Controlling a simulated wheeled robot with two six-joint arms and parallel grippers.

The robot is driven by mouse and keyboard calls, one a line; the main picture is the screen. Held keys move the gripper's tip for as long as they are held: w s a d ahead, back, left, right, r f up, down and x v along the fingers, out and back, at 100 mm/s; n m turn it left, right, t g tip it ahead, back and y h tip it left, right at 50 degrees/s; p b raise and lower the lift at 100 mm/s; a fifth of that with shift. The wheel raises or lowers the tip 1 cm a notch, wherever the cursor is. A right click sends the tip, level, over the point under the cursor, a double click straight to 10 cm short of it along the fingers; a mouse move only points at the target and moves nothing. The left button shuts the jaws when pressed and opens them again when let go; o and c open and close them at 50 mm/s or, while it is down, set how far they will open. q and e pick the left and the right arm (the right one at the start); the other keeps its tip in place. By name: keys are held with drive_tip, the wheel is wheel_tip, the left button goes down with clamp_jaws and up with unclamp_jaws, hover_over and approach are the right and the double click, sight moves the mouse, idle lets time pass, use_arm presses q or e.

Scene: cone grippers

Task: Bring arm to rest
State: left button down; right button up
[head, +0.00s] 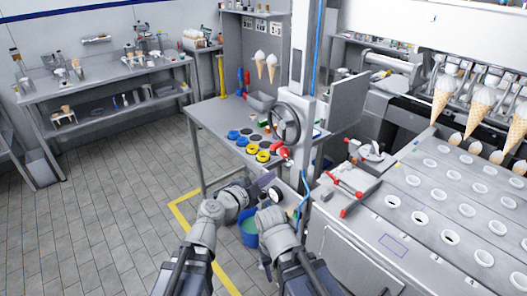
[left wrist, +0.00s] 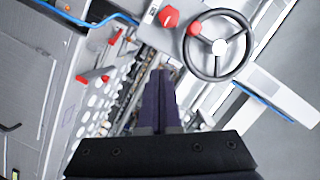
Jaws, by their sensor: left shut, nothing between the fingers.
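My left arm comes in from the bottom of the head view and bends right, its gripper (head: 265,180) in front of the grey workbench (head: 205,118). In the left wrist view the two dark fingers of this gripper (left wrist: 160,78) lie together with nothing between them. My right arm rises beside it at the bottom centre of the head view. Its fingers are not clear there, so I cannot tell their state.
A handwheel (head: 284,123) and yellow and blue rings stand at the workbench. The cone machine (head: 425,195) with holed plates is at right. Tiled floor at left is clear.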

use_arm(q)
drive_tip(key=s+a+f+n+g+y, duration=0.2)
drive_tip(key=s+a+f+n+g, duration=0.15)
drive_tip(key=f, duration=0.35)
drive_tip(key=s+a+f+n+g+y, duration=0.2)
drive_tip(key=s+a+f+n+g, duration=0.15)
drive_tip(key=f+n, duration=0.2)
drive_tip(key=s+a+f+n+g+y, duration=0.25)
drive_tip(key=a+n+y, duration=0.2)
drive_tip(key=a, duration=0.25)
drive_tip(key=s+a+f+n+g+y, duration=0.2)
drive_tip(key=s+a+f+n+y, duration=0.15)
drive_tip(key=a+n, duration=0.3)
drive_tip(key=s+d+m+g, duration=0.1)
drive_tip(key=s+d+m, duration=0.3)
drive_tip(key=d, duration=0.6)
drive_tip(key=shift+s+f, duration=0.15)
drive_tip(key=shift+s, duration=0.9)
